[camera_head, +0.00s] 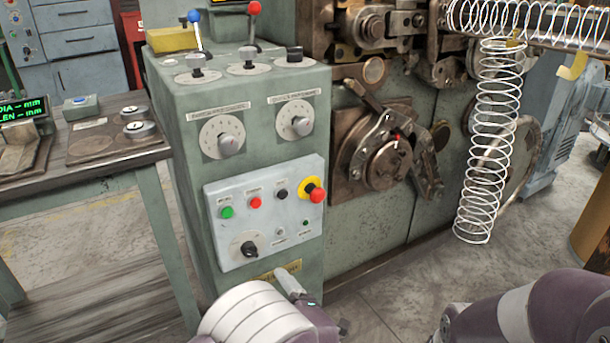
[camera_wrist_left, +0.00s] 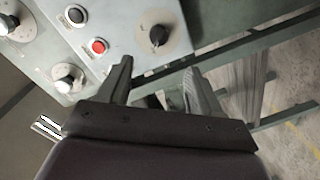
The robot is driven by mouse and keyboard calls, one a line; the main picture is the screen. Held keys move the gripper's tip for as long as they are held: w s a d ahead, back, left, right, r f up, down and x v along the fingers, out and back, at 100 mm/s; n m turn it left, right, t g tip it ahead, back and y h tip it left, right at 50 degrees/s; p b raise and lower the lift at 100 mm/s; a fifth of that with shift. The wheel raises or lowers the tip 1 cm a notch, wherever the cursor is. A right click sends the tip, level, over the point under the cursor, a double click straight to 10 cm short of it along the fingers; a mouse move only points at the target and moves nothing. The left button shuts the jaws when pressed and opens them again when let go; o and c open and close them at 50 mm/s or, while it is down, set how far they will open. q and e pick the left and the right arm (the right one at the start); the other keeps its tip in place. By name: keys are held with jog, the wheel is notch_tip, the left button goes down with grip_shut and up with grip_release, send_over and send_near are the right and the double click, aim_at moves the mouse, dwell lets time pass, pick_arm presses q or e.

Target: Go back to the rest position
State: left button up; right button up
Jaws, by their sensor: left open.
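My left gripper (camera_head: 291,284) is at the bottom centre of the head view, in front of the lower part of the green control cabinet (camera_head: 180,150). Much of it is hidden behind my own white and purple arm. In the left wrist view my left gripper (camera_wrist_left: 156,82) shows two spread fingers with nothing between them. The control panel (camera_wrist_left: 110,25) lies beyond the fingertips there, apart from them as far as I can tell. My right arm (camera_head: 530,312) enters at the bottom right of the head view; its gripper does not show.
The grey button panel (camera_head: 270,215) has a red stop button (camera_head: 317,196) sticking out. A long wire spring (camera_head: 487,140) hangs from the coiler at the right. A workbench (camera_head: 110,155) with gauges stands at the left. Bare floor (camera_head: 390,300) shows between my arms.

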pick_arm(q)
jog(key=s+d+f+m+g+h, duration=0.65)
jog(key=d+f+m+h, duration=0.35)
jog(key=m, duration=0.5)
jog(key=s+a+r+m+g, duration=0.3)
jog(key=s+a, duration=0.2)
jog(key=a, duration=0.3)
jog(key=s+a+r+m+g, duration=0.2)
jog(key=s+a+r+g, duration=0.15)
jog(key=s+a, duration=0.3)
jog(key=w+a+r+n+p, duration=0.1)
jog(key=a+r+p, duration=0.1)
jog(key=r+p, duration=1.7)
jog(key=w+a+r+p, duration=0.1)
jog(key=a+r+p, duration=0.1)
jog(key=r+p, duration=1.7)
jog(key=shift+w+a+r+n, duration=0.15)
jog(key=shift+a+r+n, duration=0.15)
jog(key=shift+r+n, duration=0.15)
